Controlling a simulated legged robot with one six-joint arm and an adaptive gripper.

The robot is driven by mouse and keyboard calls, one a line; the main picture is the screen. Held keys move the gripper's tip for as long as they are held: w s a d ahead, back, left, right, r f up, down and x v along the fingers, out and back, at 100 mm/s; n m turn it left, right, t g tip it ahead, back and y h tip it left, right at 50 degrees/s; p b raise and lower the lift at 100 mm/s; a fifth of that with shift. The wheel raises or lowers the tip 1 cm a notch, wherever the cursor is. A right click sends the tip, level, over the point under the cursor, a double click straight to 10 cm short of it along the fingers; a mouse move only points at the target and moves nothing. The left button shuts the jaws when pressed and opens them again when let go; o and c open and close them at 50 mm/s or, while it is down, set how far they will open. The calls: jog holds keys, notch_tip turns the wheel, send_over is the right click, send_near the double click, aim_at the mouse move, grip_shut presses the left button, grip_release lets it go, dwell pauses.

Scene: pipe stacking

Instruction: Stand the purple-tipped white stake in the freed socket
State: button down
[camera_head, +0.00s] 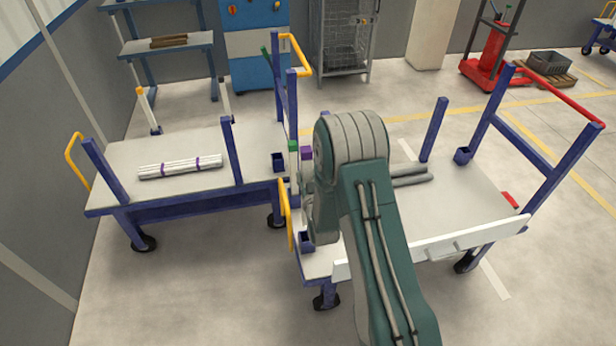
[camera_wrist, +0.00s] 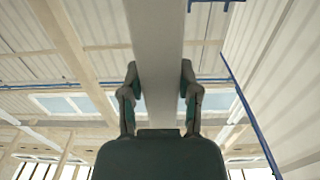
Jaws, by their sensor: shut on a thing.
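The purple-tipped white stake shows its purple end (camera_head: 307,153) just left of my arm in the head view; most of its length is hidden. In the wrist view a pale stake (camera_wrist: 155,40) runs up between the fingers of my gripper (camera_wrist: 159,72), which is shut on it. My arm hides the gripper in the head view. Empty-looking blue sockets show at the right edge of the left cart (camera_head: 278,162), at the near left corner of the right cart (camera_head: 307,241) and at its far side (camera_head: 463,156). I cannot tell which one is the freed socket.
A green-tipped post (camera_head: 293,147) stands close beside the purple tip. The left cart (camera_head: 120,160) carries a bundle of white pipes (camera_head: 180,167). The right cart (camera_head: 465,200) carries grey pipes (camera_head: 411,175) and a white beam (camera_head: 490,232) along its near edge. Blue posts rise from both carts.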

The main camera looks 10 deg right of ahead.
jog(key=shift+a+f, duration=0.1)
jog(key=shift+f, duration=7.1)
jog(key=shift+c, duration=1.3)
grip_release()
jog(key=shift+s, duration=0.15)
jog(key=s, duration=1.1)
jog(key=shift+s, duration=0.4)
